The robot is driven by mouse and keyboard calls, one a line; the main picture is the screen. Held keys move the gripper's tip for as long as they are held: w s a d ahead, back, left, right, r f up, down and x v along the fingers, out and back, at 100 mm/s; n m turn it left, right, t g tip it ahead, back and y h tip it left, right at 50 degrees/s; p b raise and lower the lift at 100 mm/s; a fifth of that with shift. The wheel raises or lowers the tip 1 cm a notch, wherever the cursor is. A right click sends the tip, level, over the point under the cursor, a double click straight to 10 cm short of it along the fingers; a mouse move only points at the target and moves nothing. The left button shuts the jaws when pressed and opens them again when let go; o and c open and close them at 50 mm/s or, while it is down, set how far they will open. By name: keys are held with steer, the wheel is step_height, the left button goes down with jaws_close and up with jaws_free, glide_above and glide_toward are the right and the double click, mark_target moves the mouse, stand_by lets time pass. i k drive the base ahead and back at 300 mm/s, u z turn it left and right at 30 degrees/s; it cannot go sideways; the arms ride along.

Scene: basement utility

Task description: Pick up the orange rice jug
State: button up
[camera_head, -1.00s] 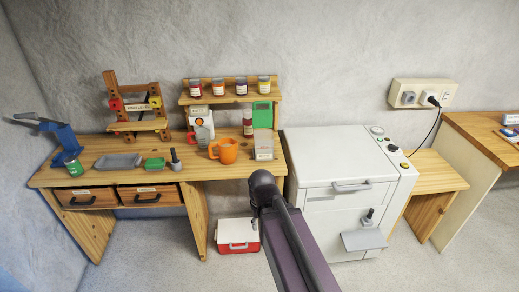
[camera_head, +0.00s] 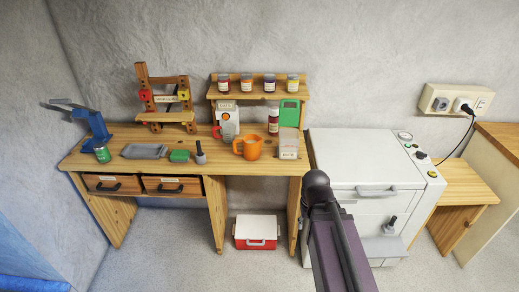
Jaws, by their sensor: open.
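The orange rice jug (camera_head: 250,148) stands upright on the wooden workbench (camera_head: 228,168), right of the bench's middle and in front of the small shelf. Its handle points to the left. A clear box with a label (camera_head: 288,144) stands just to its right, and a grey object (camera_head: 227,131) is close behind it on the left. My arm rises at the lower right in front of the white cabinet, apart from the jug. My gripper is not visible in this view.
Several jars (camera_head: 258,86) line the small shelf. A red-and-white cooler (camera_head: 256,232) sits below.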

mark_target(252, 143)
steer(key=u, duration=0.25)
steer(key=i, duration=1)
steer(key=z, duration=0.25)
